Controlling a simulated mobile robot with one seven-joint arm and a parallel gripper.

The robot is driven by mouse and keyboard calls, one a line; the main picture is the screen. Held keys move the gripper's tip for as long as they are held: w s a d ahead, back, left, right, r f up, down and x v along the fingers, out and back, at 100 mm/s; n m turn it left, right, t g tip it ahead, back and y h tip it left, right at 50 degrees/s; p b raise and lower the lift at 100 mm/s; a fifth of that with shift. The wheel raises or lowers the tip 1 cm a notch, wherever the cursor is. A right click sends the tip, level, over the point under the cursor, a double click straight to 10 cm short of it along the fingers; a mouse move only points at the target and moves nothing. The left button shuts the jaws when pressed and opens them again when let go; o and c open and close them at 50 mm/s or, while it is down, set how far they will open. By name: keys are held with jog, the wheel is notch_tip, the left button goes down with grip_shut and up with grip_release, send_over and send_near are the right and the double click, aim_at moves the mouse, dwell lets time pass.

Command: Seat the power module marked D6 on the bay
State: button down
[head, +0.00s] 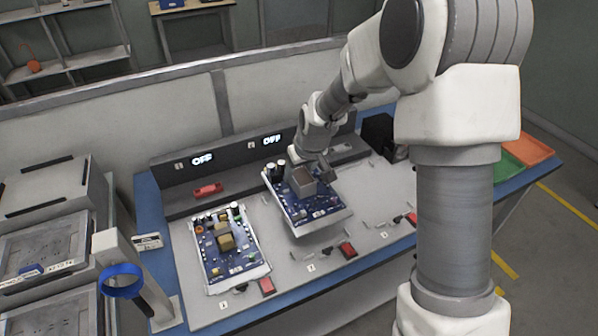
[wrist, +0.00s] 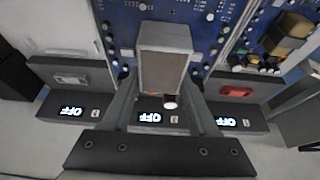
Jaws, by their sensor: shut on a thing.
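A blue circuit board (head: 314,211) with a light edge frame is in the middle of the bench in the head view, its near edge appearing raised above the surface. It also fills the top of the wrist view (wrist: 210,20). My gripper (head: 306,172) is shut on the board's grey box-shaped part (wrist: 166,55), with one finger on each side. No D6 mark is readable. The board is over the middle bay, in front of an OFF display (wrist: 162,118). The board's underside and any contact with the bay are hidden.
A second blue board (head: 228,246) lies left, in front of another OFF display (head: 202,159) and a red handle (head: 207,190). Red blocks (head: 347,249) sit along the front. The bay area to the right looks open. A blue ring on a stand (head: 121,281) is near left.

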jog(key=shift+w+f+b, duration=0.1)
jog(key=shift+f+b, duration=1.7)
jog(key=shift+f, duration=0.95)
jog(key=shift+f+b, duration=0.7)
jog(key=shift+f, duration=0.2)
jog(key=shift+f+b, duration=1)
jog(key=shift+b, duration=0.15)
jog(key=shift+c, duration=0.4)
grip_release()
jog(key=shift+f, duration=0.15)
jog(key=shift+c, duration=0.3)
jog(key=c, duration=0.3)
